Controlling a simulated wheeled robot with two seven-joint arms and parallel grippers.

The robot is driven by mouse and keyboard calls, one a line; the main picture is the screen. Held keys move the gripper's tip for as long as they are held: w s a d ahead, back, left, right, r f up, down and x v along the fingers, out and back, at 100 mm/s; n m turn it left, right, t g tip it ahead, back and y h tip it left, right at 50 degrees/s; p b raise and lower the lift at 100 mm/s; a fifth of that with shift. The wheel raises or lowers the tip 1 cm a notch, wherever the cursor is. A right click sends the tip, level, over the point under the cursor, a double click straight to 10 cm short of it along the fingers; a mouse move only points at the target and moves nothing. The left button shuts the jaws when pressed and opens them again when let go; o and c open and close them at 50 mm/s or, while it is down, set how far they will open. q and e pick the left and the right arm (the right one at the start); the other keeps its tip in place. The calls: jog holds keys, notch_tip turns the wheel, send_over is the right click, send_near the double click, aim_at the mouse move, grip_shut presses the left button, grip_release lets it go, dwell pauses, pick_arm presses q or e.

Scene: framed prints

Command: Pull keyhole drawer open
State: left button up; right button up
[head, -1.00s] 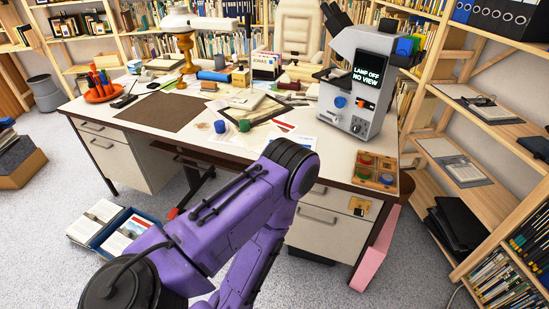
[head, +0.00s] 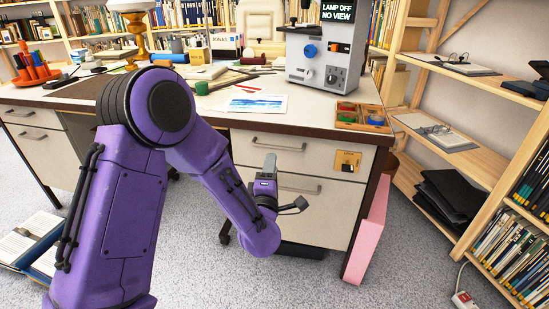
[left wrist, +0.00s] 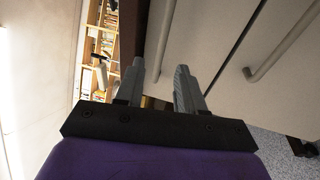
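The drawer with the brass keyhole plate (head: 347,162) is the upper one in the right pedestal of the desk, and its pale front looks closed. Its bar handle (head: 276,145) is left of the plate. My left gripper (head: 269,162) is in front of this pedestal, just below that handle in the head view. In the left wrist view my left gripper (left wrist: 160,66) has its two grey fingers apart. A drawer handle bar (left wrist: 165,38) shows between them, with no clear contact. A second handle (left wrist: 285,45) shows farther right. My right gripper is not in view.
The lower drawer (head: 318,217) is below, partly behind my left arm. A pink panel (head: 369,230) leans at the desk's right side. Shelves (head: 465,165) stand farther right.

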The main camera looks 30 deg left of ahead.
pick_arm(q)
jog(key=x, duration=0.7)
jog(key=shift+f, duration=0.1)
jog(key=shift+c, duration=0.3)
jog(key=shift+d, duration=0.1)
grip_shut()
